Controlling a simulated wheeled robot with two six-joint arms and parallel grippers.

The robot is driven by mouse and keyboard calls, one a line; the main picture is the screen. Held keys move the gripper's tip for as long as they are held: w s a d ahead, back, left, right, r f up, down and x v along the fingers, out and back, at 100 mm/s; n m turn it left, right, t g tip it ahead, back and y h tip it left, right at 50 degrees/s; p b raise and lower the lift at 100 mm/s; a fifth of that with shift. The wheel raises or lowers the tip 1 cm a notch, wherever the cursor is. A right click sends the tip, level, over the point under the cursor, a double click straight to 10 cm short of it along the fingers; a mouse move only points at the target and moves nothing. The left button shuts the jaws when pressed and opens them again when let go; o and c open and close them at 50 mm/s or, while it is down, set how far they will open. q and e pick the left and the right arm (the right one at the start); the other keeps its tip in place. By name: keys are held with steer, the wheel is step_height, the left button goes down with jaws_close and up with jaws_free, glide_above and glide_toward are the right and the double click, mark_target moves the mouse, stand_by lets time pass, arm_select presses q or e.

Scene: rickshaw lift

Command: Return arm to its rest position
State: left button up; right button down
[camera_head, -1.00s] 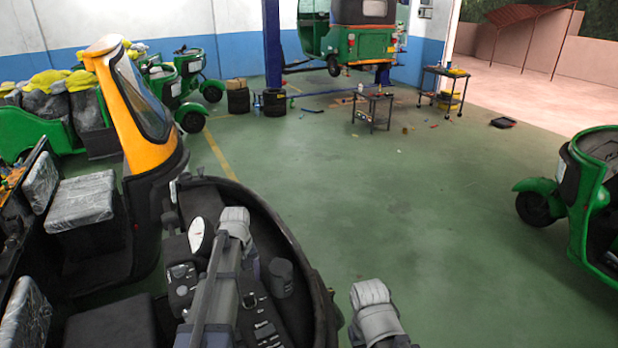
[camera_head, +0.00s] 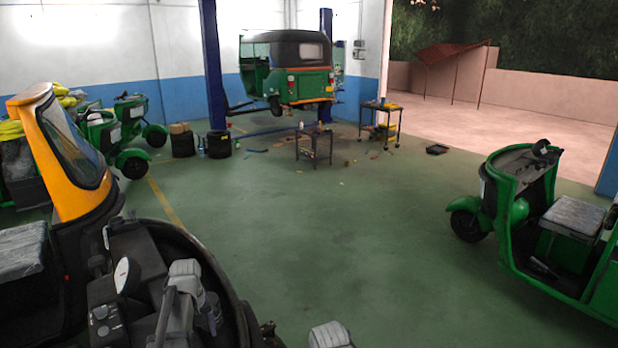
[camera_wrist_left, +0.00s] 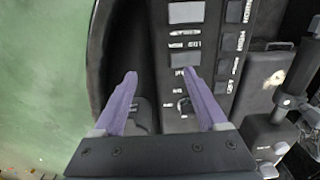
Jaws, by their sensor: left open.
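My left gripper (camera_wrist_left: 160,73) shows in the left wrist view with its two pale purple fingers spread apart and nothing between them. Behind it in that view is a dark dashboard panel (camera_wrist_left: 185,58) with switches and labels; I cannot tell if the fingers touch it. In the head view, grey links of my left arm stand at the lower left, in front of the dark open front of the nearest rickshaw. The left fingertips are hard to make out there. Only a grey part of my other arm shows at the bottom edge; its gripper is not visible.
The black-and-yellow rickshaw (camera_head: 70,195) is close at left. A green rickshaw (camera_head: 520,210) stands at right. Another rickshaw (camera_head: 305,82) is raised between blue lift posts (camera_head: 213,65). Tool carts (camera_head: 314,145) and loose tools are farther back. The middle floor (camera_head: 310,215) is clear.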

arm_select(q)
steer(key=s+d+f+m+b, duration=0.5)
steer(key=s+d, duration=0.4)
steer(key=d, duration=0.3)
steer(key=s+d+f+m+y+b, duration=0.1)
steer(key=s+d+f+m+b, duration=0.5)
steer(key=s+d, duration=0.4)
steer(key=d+f+b, duration=0.1)
steer(key=d, duration=0.1)
steer(key=shift+s+d+f, duration=0.15)
steer(key=shift+s+d, duration=0.1)
steer(key=shift+d, duration=0.15)
arm_select(e)
step_height(320, 180, down, 12)
steer(key=shift+s+d+f, duration=0.2)
steer(key=shift+d+f, duration=0.05)
steer(key=shift+d, duration=0.1)
